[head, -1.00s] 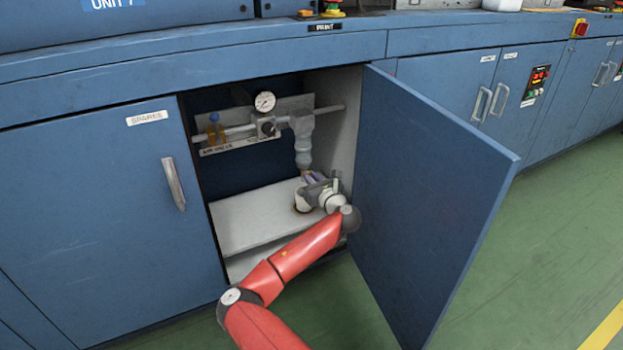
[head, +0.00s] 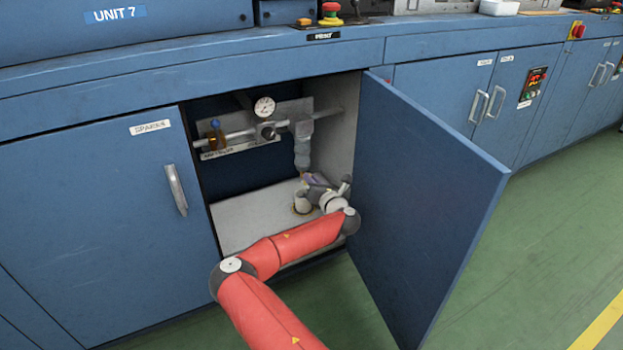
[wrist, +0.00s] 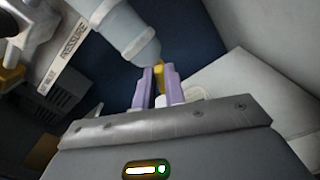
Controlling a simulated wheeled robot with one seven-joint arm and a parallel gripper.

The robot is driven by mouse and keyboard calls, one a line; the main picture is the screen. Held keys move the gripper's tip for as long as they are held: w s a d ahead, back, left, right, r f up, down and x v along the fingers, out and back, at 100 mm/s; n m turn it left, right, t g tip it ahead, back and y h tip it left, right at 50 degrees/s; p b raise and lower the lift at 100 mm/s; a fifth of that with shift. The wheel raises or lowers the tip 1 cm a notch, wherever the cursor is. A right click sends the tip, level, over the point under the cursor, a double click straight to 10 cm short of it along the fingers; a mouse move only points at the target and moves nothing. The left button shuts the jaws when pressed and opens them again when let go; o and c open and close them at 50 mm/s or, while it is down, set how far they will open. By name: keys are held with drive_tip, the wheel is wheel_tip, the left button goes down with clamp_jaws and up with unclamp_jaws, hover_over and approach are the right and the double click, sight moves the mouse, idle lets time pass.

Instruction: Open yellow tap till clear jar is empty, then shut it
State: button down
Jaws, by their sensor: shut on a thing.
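The clear jar (head: 302,152) hangs, pale and greyish, from the pipe inside the open cabinet; its liquid level cannot be told. In the wrist view the jar (wrist: 138,38) tapers down toward my fingers. The yellow tap (wrist: 159,67) shows at its lower end, between the purple fingertips of my gripper (wrist: 158,84). My gripper is shut on the tap, with the fingers partly hiding it. In the head view my gripper (head: 309,181) is just below the jar, and the tap is too small to judge whether it is turned.
A round container (head: 301,204) stands on the white cabinet floor (head: 245,222) below the jar. The open blue door (head: 425,200) stands close to my arm's right.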

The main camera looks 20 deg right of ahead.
drive_tip(key=shift+m, duration=0.3)
drive_tip(key=c, duration=1.5)
unclamp_jaws()
drive_tip(key=shift+o, duration=0.2)
drive_tip(key=s, duration=0.8)
drive_tip(key=shift+d+p, duration=0.15)
drive_tip(key=shift+p, duration=0.25)
